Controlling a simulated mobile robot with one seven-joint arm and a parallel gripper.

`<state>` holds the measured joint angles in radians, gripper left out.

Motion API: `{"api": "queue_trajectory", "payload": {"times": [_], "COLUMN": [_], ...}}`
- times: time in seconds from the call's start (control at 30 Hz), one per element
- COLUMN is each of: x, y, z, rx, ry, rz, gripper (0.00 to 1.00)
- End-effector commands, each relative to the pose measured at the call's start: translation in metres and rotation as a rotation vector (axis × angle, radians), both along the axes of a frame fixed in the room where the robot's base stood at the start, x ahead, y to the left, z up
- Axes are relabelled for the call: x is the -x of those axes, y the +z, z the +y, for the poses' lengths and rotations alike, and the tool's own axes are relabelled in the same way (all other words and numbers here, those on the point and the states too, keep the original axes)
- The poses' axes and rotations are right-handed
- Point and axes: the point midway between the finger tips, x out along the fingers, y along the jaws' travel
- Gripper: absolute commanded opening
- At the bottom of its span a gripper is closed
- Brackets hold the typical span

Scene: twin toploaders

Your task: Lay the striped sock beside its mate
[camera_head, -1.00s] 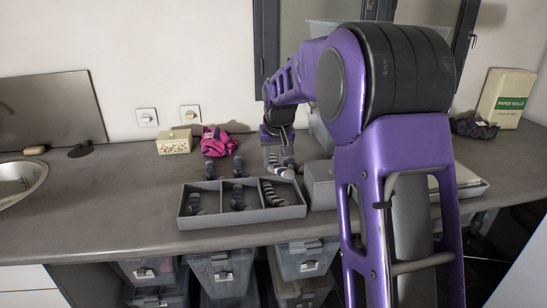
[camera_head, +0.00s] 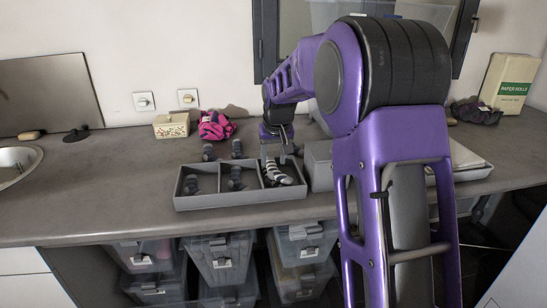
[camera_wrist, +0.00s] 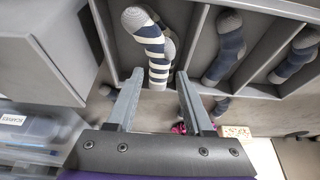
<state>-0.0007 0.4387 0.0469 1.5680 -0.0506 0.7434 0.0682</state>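The grey tray (camera_head: 205,203) has three compartments. A striped dark-and-white sock (camera_wrist: 149,38) lies in the right compartment, which also shows in the head view. A second sock (camera_wrist: 168,47) lies against it, partly covered, with its pattern mostly hidden. My gripper (camera_wrist: 158,74) is open above the compartment's far end. The end of the striped sock shows between its fingertips, with gaps on both sides. In the head view my gripper (camera_head: 274,158) is over the right compartment's back edge.
Dark socks lie in the left (camera_head: 190,184) and middle (camera_head: 236,180) compartments. Two more socks (camera_head: 208,152) (camera_head: 237,148) lie on the counter behind the tray. A pink bundle (camera_head: 215,126) and a floral box (camera_head: 171,125) stand farther back. A grey box (camera_head: 319,165) stands close right of the tray.

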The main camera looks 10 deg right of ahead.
Motion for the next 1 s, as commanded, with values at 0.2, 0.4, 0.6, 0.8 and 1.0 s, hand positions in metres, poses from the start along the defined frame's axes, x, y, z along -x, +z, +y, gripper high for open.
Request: {"api": "queue_trajectory", "payload": {"times": [0.2,0.4,0.6,0.8,1.0], "x": [0.000,0.000,0.009,0.028,0.047], "y": [0.000,0.002,0.026,0.072,0.116], "z": [0.000,0.000,0.000,0.000,0.000], "rx": [0.000,0.000,0.000,0.000,0.000], "ry": [0.000,0.000,0.000,0.000,0.001], "rz": [0.000,-0.001,-0.004,-0.006,-0.004], "gripper": [0.71,0.71,0.71,0.71,0.71]}}
